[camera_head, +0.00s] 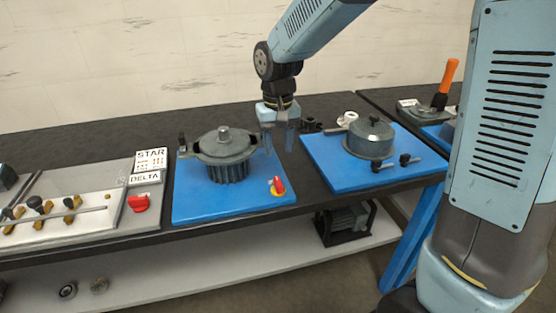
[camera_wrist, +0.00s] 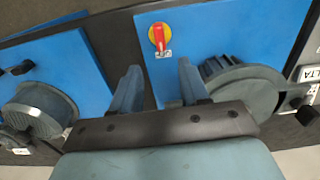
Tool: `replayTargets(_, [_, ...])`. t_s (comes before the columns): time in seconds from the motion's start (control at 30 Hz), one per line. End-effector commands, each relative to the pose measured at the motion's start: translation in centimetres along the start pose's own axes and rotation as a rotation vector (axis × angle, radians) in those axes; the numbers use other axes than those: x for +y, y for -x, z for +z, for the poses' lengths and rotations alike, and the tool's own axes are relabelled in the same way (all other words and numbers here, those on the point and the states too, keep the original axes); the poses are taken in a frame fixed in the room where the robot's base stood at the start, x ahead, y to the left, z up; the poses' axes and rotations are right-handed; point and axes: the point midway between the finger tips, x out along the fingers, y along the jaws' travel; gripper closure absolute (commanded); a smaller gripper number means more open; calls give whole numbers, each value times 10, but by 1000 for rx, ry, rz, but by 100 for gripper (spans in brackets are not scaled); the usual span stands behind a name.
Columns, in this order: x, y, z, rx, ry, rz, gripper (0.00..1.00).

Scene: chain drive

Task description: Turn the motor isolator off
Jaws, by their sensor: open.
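The motor isolator (camera_head: 278,186) is a red handle on a yellow disc at the front right corner of a blue board, beside a grey finned motor (camera_head: 226,155). In the wrist view the isolator (camera_wrist: 159,38) shows its red handle lying along the board's short direction, with a small label next to it. My gripper (camera_head: 279,138) hangs above and behind the isolator, near the right edge of the blue board. In the wrist view my gripper (camera_wrist: 157,85) is open and empty, its fingers apart from the isolator.
A second blue board (camera_head: 330,175) with a grey round housing (camera_head: 370,138) lies to the right. A red knob (camera_head: 138,203) and a STAR/DELTA sign (camera_head: 150,161) are on the left panel. An orange handle (camera_head: 447,78) stands far right. The board around the isolator is clear.

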Motion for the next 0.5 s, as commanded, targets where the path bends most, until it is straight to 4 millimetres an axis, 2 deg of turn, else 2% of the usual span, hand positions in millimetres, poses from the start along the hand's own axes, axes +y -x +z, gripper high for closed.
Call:
replayTargets(0.2, [0, 19, 0, 1, 1, 0, 55])
replayTargets(0.5, [0, 21, 0, 0, 1, 0, 55])
